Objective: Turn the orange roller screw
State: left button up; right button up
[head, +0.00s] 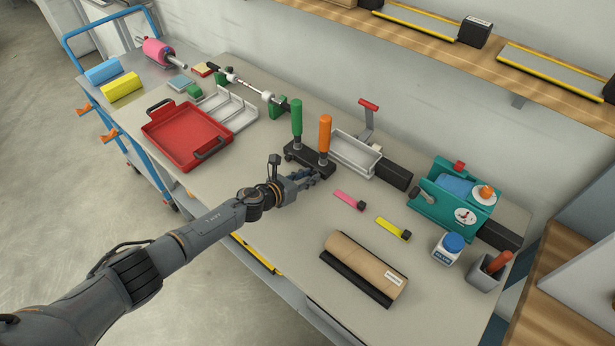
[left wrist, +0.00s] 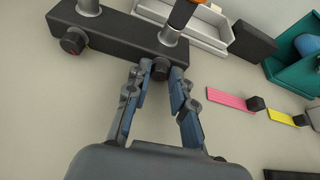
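The orange roller (head: 324,134) stands upright on a black base (head: 311,161), to the right of a green roller (head: 296,118). A small dark screw knob (left wrist: 160,68) sticks out of the base's near side, below the orange roller's post. My left gripper (head: 314,174) is at the base's near side. In the left wrist view its fingertips lie on either side of that knob, with hardly any gap; whether they press on it I cannot tell. A second knob (left wrist: 74,40) is below the green roller's post. My right gripper is not in view.
A white tray (head: 355,155) stands behind the base. A pink strip (head: 347,199) and a yellow strip (head: 391,228) lie to the right. A brown roll (head: 366,264) lies nearer the front, and a red tray (head: 186,135) is at left. Bare table surrounds the gripper.

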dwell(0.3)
pick_arm(q)
jog(key=shift+s+a+r, duration=0.25)
jog(key=shift+s+a, duration=0.05)
jog(key=shift+a, duration=0.1)
jog(key=v, duration=1.1)
jog(key=shift+d, duration=0.15)
